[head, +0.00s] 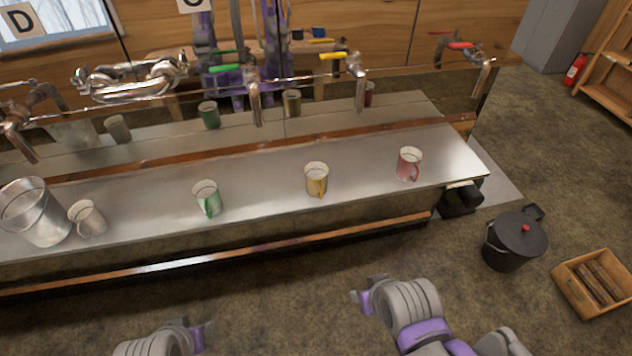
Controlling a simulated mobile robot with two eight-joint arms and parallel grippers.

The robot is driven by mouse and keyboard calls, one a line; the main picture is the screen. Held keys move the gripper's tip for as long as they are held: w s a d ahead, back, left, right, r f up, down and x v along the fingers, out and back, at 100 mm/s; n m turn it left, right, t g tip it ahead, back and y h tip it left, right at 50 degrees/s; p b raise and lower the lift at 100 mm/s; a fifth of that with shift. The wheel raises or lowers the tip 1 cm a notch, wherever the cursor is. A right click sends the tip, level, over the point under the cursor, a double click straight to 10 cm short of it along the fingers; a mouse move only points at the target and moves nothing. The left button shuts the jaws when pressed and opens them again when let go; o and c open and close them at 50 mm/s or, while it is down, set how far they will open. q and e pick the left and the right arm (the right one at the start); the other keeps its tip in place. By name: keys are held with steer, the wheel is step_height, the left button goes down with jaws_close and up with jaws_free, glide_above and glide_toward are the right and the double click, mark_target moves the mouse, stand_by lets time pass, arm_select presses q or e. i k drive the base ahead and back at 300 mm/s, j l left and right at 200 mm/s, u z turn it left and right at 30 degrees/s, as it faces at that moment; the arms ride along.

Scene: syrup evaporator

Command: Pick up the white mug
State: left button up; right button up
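The white mug (87,218) stands upright on the steel counter at the left, just right of a metal bucket, its handle toward the lower front. My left gripper (198,332) is low at the bottom of the head view, in front of the counter and well apart from the mug. My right gripper (366,296) is also in front of the counter, farther right, and away from every mug. Nothing shows held in either one. The finger gaps are too small and angled to tell whether they are open.
On the steel counter (260,200) stand the metal bucket (38,215), a green mug (207,200), a yellow mug (316,181) and a red mug (408,164). Taps hang above. A black pot (514,243) and a wooden crate (566,290) are on the floor at right.

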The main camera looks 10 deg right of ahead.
mark_target(84, 213)
steer(key=u, duration=1.3)
